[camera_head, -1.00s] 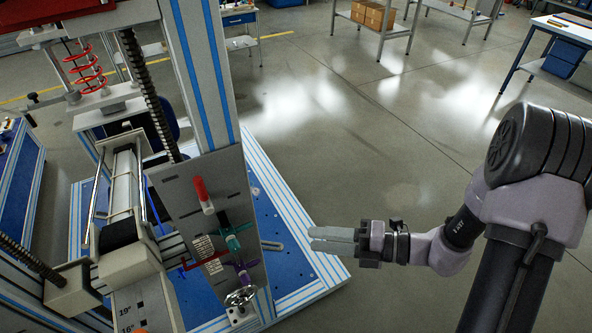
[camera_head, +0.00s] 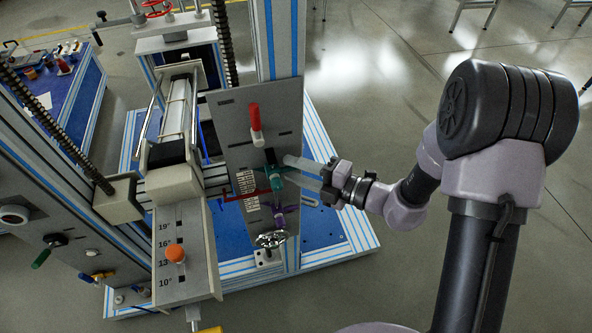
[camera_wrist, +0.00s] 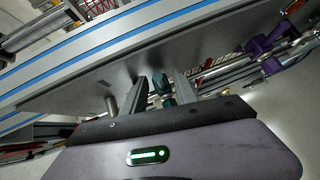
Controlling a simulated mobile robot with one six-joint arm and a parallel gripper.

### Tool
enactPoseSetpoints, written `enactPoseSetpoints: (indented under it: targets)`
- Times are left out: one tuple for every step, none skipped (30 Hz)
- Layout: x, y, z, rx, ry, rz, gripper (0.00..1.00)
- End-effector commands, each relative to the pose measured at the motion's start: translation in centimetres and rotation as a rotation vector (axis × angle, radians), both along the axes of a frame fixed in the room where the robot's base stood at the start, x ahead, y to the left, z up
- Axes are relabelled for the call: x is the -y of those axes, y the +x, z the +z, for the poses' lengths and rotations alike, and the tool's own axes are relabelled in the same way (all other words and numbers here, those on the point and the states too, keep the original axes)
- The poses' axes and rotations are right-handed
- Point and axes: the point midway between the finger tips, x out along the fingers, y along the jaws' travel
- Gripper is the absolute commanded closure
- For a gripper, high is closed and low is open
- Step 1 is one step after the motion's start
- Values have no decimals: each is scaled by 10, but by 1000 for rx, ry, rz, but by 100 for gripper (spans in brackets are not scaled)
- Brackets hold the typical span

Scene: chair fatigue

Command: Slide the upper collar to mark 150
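The teal collar (camera_head: 273,172), the upper of two coloured collars, sits on the grey upright panel (camera_head: 232,112). The purple collar (camera_head: 280,212) is below it. A white scale label (camera_head: 246,183) and a red pointer are beside them; the marks are too small to read. My gripper (camera_head: 289,168) reaches in from the right with its fingers apart, its tips close to the teal collar. In the wrist view, teal parts of the collar (camera_wrist: 167,88) show between my two spread fingers (camera_wrist: 162,95); whether they touch is unclear. The purple collar (camera_wrist: 262,46) is off to the right there.
A red handle (camera_head: 255,118) sticks out above the teal collar, and a silver knob (camera_head: 271,239) is below the purple one. An orange knob (camera_head: 175,253) sits on a numbered plate at the left. A blue base plate (camera_head: 320,232) lies underneath. Open floor is at the right.

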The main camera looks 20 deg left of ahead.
Motion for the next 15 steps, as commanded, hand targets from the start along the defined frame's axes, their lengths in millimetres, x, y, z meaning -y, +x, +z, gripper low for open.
enactPoseSetpoints:
  targets:
    - [0,0,0,0,0,0,66]
    - [0,0,0,0,0,0,66]
    - [0,0,0,0,0,0,66]
    - [0,0,0,0,0,0,66]
    - [0,0,0,0,0,0,66]
    - [0,0,0,0,0,0,70]
    - [0,0,0,0,0,0,75]
    - [0,0,0,0,0,1,81]
    - [0,0,0,0,0,1,89]
    - [0,0,0,1,0,1,95]
    - [0,0,0,0,0,1,100]
    - [0,0,0,1,0,1,100]
    - [0,0,0,0,0,1,100]
    - [0,0,0,0,0,1,100]
    - [0,0,0,0,0,1,100]
